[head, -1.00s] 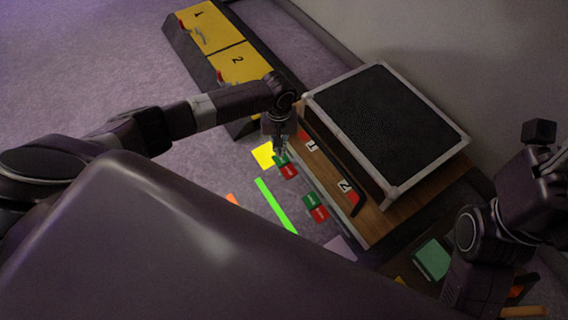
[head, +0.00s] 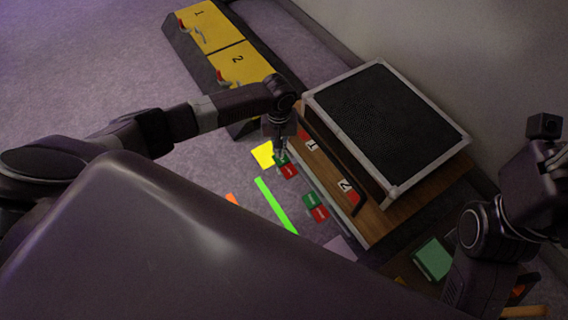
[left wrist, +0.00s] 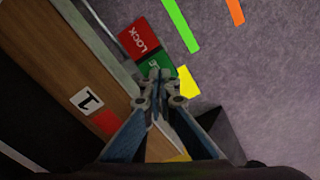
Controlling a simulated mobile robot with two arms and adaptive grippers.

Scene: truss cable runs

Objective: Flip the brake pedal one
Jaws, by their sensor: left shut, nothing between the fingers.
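Brake pedal one shows as a red and green pair of plates by the wooden box's front, near the label 1: the red LOCK plate (head: 289,171) and the green plate (head: 280,159). In the left wrist view the red plate (left wrist: 138,38) is clear and the green plate (left wrist: 153,64) is partly hidden by my fingertips. My left gripper (head: 281,153) is shut and empty, its tips over or at the green plate; I cannot tell whether they touch. It also shows in the left wrist view (left wrist: 160,82).
A second red and green pair (head: 315,207) lies near the label 2 (head: 345,185). The wooden box carries a black grille case (head: 385,120). Yellow-topped units (head: 215,35) stand behind left. A yellow patch (head: 263,154) and a green strip (head: 275,205) lie on the carpet.

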